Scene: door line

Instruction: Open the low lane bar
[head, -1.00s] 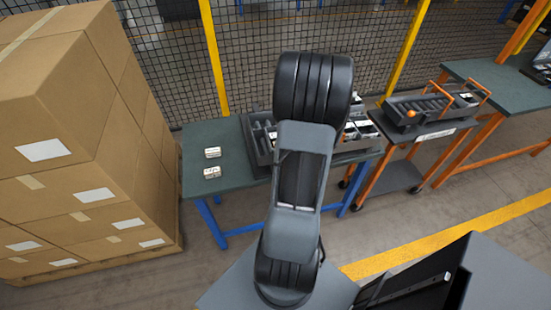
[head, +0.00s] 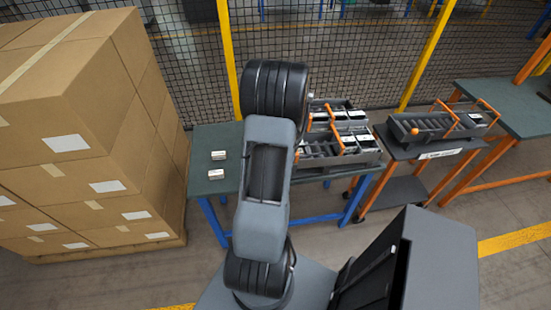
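A grey lane rack (head: 340,150) with several lanes sits on the blue-legged table. Thin orange bars (head: 336,138) show on it, and small light-and-dark items lie in its lanes. Its left part is hidden behind my arm. A second dark rack (head: 425,126) stands on the orange-legged cart, with orange bars (head: 447,117) across it and an orange knob at its front left. I cannot tell which bar is the low lane bar. My gripper is not in view; my arm rises in the middle and hides its end.
Two small white-labelled boxes (head: 218,155) lie on the left of the blue-legged table (head: 205,183). Stacked cartons (head: 80,130) on a pallet fill the left. A mesh fence (head: 380,60) with yellow posts stands behind. A green workbench (head: 500,105) is at right.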

